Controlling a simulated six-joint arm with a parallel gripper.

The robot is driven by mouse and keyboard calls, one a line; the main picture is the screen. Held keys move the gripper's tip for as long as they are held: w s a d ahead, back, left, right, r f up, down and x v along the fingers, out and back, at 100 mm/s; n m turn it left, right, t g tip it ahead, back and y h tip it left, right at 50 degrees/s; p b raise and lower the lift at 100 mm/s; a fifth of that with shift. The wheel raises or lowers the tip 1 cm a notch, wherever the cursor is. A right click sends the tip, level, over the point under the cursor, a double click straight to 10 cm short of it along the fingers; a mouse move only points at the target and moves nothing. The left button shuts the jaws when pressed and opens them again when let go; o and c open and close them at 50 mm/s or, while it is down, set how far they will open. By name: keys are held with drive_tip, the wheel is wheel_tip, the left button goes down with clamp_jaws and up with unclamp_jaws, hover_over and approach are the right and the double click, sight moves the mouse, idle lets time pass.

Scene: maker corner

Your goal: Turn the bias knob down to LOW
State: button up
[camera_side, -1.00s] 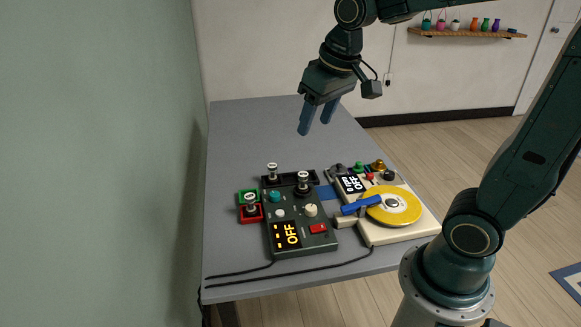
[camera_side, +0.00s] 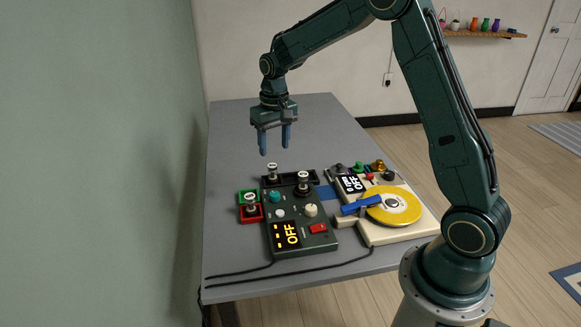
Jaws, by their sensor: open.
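A dark green control box (camera_side: 291,240) lies on the table with its display reading OFF in yellow. On its top are a teal knob (camera_side: 275,196), a small white knob (camera_side: 280,213), a cream knob (camera_side: 311,210) and a red switch (camera_side: 318,228). The labels are too small to read, so I cannot tell which is the bias knob or where LOW is. My gripper (camera_side: 274,150) is open and empty, fingers pointing down. In the picture it is above the far end of the box, apart from everything.
Tubes with silver tops (camera_side: 303,180) stand at the box's back edge. Red (camera_side: 250,216) and green (camera_side: 243,195) holders stand to its left. A cream machine with a yellow disc (camera_side: 402,211) and blue arm stands right. Cables (camera_side: 330,267) run in front. The table's far part (camera_side: 235,130) is clear.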

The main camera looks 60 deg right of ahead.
sight(275, 193)
drive_tip(key=shift+g, duration=0.3)
drive_tip(key=f, duration=0.1)
drive_tip(key=w+d+f, duration=0.1)
drive_tip(key=f, duration=0.2)
drive_tip(key=shift+w+d, duration=0.25)
drive_tip(key=shift+w, duration=0.1)
wheel_tip(275, 193, down, 14)
drive_tip(key=shift+r, duration=0.1)
drive_tip(key=shift+c, duration=0.2)
drive_tip(key=c, duration=0.9)
